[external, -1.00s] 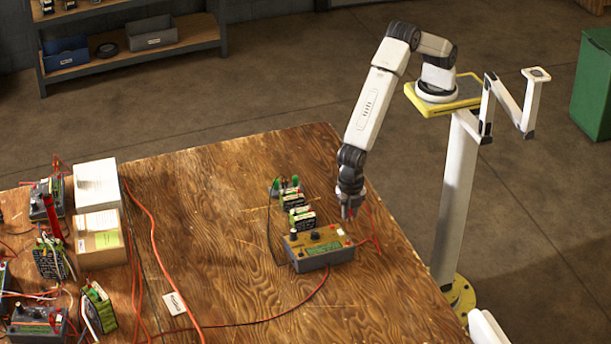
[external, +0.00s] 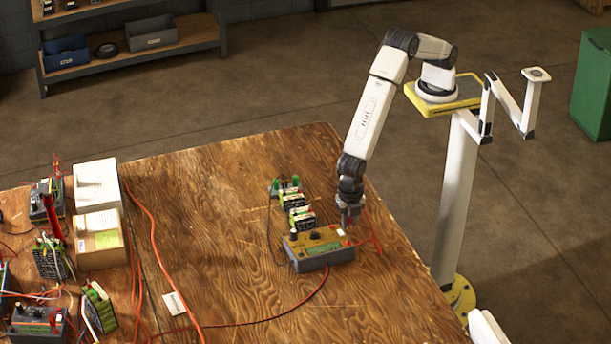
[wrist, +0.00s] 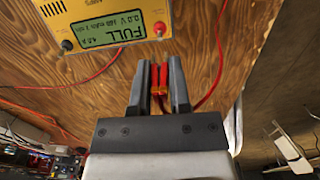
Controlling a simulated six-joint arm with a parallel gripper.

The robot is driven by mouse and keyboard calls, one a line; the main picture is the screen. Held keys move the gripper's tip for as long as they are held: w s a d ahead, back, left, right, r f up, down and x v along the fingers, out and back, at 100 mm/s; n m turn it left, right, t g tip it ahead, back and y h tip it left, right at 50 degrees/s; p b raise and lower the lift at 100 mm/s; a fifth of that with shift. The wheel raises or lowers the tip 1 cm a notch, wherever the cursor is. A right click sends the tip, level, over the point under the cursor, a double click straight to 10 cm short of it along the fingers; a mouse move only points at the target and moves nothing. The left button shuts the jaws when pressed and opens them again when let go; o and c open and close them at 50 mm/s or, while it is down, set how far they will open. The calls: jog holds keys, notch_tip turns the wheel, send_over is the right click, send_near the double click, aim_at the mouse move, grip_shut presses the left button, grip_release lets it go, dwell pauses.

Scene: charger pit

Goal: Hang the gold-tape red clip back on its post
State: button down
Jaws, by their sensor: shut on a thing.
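The red clip (wrist: 158,80) has a gold-tape band near my gripper's palm and lies lengthwise between the fingers. My gripper (wrist: 158,72) is shut on it. The charger (external: 322,256) is a grey box with a yellow panel; the panel also shows in the wrist view (wrist: 118,12), its display reading FULL. A red post (wrist: 160,28) stands at the panel's right corner and a black post (wrist: 66,45) at its left. In the wrist view the clip's tip is below the red post, with a visible gap. In the external view my gripper (external: 349,220) is just above the charger's back right corner.
A red cable (wrist: 214,70) runs from the clip over the wooden table (external: 240,270). Small battery packs (external: 302,217) stand just behind the charger. Boxes (external: 98,240) and wired devices fill the table's left. The table between is mostly clear.

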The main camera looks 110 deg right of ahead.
jog(key=shift+f, duration=2)
jog(key=shift+f, duration=0.3)
dwell(0.8)
jog(key=shift+c, duration=2.4)
grip_release()
jog(key=shift+o, duration=1)
jog(key=shift+r, duration=0.1)
jog(key=shift+r, duration=3.7)
